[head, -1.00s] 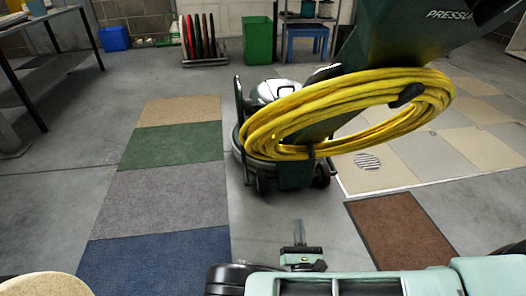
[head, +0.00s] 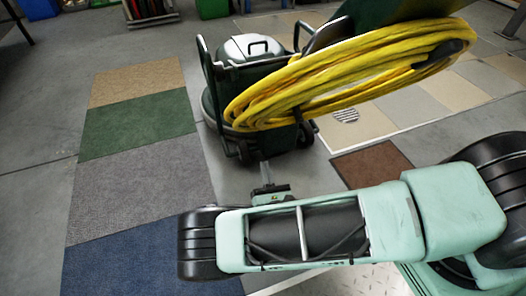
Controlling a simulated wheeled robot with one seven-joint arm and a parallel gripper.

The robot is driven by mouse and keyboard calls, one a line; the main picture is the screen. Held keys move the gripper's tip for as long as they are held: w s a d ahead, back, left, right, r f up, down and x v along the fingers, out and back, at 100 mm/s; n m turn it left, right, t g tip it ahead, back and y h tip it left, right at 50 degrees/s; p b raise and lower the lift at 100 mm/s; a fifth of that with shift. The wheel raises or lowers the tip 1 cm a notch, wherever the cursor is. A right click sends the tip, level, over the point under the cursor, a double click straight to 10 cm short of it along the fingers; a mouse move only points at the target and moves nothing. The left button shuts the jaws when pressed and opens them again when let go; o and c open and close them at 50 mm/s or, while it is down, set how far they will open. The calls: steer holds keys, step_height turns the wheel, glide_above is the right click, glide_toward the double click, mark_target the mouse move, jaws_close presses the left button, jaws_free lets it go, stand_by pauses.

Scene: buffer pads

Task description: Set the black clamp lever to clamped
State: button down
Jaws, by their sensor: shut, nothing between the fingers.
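The floor buffer (head: 245,48) stands on the concrete, with a silver motor housing and a dark green body. A black lever-like part (head: 327,35) shows beside the housing, above the yellow cable. It may be the clamp lever; I cannot tell its setting. A thick coil of yellow cable (head: 300,88) hangs on the buffer's tilted handle and hides part of its body. My gripper (head: 264,170) is shut and empty, low in front of the buffer's base and apart from the black part. My pale green arm reaches across the bottom of the head view.
Carpet samples lie in a strip at left: tan (head: 137,82), green (head: 137,123), grey (head: 140,185) and blue (head: 150,255). A brown mat (head: 372,163) lies at right, before pale floor tiles (head: 400,105). Bare concrete (head: 35,120) is clear at far left.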

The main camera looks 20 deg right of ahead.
mark_target(258, 115)
steer(key=w+d+r+b, duration=0.2)
steer(key=w+r+b, duration=0.4)
steer(key=w, duration=0.4)
steer(key=shift+r, duration=0.2)
